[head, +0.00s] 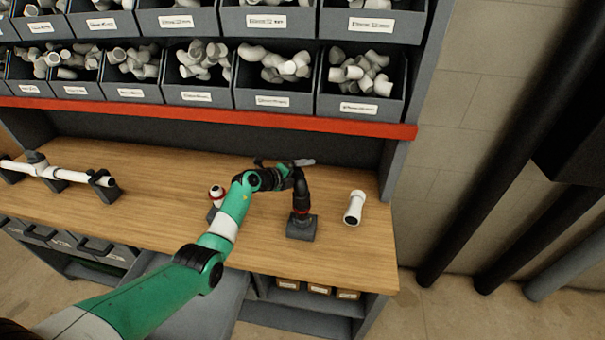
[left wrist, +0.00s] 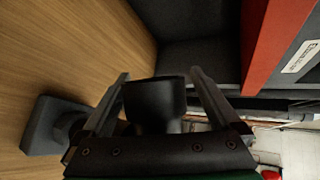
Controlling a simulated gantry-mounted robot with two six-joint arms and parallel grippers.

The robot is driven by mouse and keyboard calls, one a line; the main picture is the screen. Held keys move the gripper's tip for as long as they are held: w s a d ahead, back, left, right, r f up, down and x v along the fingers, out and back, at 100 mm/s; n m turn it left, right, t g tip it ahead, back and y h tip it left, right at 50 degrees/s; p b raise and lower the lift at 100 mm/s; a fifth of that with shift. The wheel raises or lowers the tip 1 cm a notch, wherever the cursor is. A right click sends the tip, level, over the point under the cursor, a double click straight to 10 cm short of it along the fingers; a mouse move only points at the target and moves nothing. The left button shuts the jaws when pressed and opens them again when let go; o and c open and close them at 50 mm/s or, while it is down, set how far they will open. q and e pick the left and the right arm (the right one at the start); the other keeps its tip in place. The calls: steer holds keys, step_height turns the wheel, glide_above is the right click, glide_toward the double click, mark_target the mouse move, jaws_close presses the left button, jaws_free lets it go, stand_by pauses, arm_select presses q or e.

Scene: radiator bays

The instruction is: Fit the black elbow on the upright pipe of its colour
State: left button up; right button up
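The black elbow (left wrist: 155,103) shows between the two fingers of my left gripper (left wrist: 160,74) in the left wrist view. A gap shows beside the right-hand finger, so the gripper looks open around it. In the head view the elbow sits at the top of the black upright pipe (head: 302,200), bending left toward my left gripper (head: 296,168). The pipe has a red ring low down and stands on a grey base (head: 301,231). How deep the elbow sits is hidden. A white upright pipe (head: 216,192) with a red ring stands behind my arm. My right gripper is out of view.
A white pipe fitting (head: 354,207) rests on the wooden bench (head: 340,255) to the right. A white pipe run (head: 70,175) lies in grey holders at the left. Bins of white fittings (head: 360,75) and a red shelf edge (head: 220,115) overhang the back.

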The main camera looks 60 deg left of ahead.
arm_select(q)
steer(key=shift+s+r, duration=0.15)
steer(key=shift+s, duration=0.05)
steer(key=p+v, duration=0.5)
steer(key=v, duration=0.6)
steer(key=shift+d, duration=0.15)
stand_by(0.4)
